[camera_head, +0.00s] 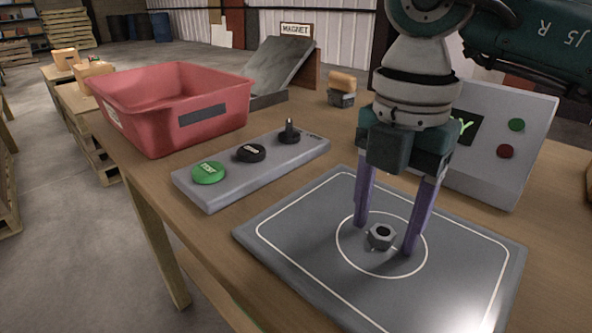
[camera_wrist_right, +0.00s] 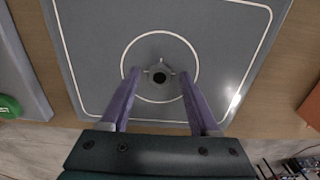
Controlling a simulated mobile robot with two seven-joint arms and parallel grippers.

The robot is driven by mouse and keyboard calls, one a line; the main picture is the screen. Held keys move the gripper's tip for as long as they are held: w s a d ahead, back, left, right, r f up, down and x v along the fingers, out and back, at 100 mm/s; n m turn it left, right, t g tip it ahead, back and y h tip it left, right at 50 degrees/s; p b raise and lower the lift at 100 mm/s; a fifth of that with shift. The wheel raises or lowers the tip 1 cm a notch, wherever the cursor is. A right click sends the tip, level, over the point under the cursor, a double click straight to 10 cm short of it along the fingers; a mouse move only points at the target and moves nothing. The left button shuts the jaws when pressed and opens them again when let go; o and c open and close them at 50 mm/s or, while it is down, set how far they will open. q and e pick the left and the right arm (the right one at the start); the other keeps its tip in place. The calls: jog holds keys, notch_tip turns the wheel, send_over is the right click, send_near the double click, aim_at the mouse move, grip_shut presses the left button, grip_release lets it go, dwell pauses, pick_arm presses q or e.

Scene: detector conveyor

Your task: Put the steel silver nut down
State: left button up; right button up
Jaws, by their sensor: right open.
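The steel silver nut (camera_head: 380,236) lies flat inside the white circle on the dark grey mat (camera_head: 300,285). My right gripper (camera_head: 386,238) is above the mat with its purple fingers pointing down, one on each side of the nut. The fingers are open, with a gap between them and the nut. In the right wrist view the nut (camera_wrist_right: 159,78) sits between and just beyond the open fingertips (camera_wrist_right: 160,72), within the circle. My left gripper does not show in either view.
A control panel (camera_head: 225,187) with a green button, a black button and a lever stands left of the mat. A red bin (camera_head: 165,105) sits at the table's left. A grey box with a display and buttons (camera_head: 530,150) stands behind the gripper. A "MAGNET" sign (camera_head: 296,30) is at the back.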

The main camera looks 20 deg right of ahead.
aim_at(383, 231)
notch_tip(383, 231, up, 12)
jog(key=p, duration=0.1)
jog(key=shift+p, duration=0.35)
jog(key=shift+r, duration=0.1)
dwell(0.4)
dwell(0.9)
jog(key=shift+c, duration=0.4)
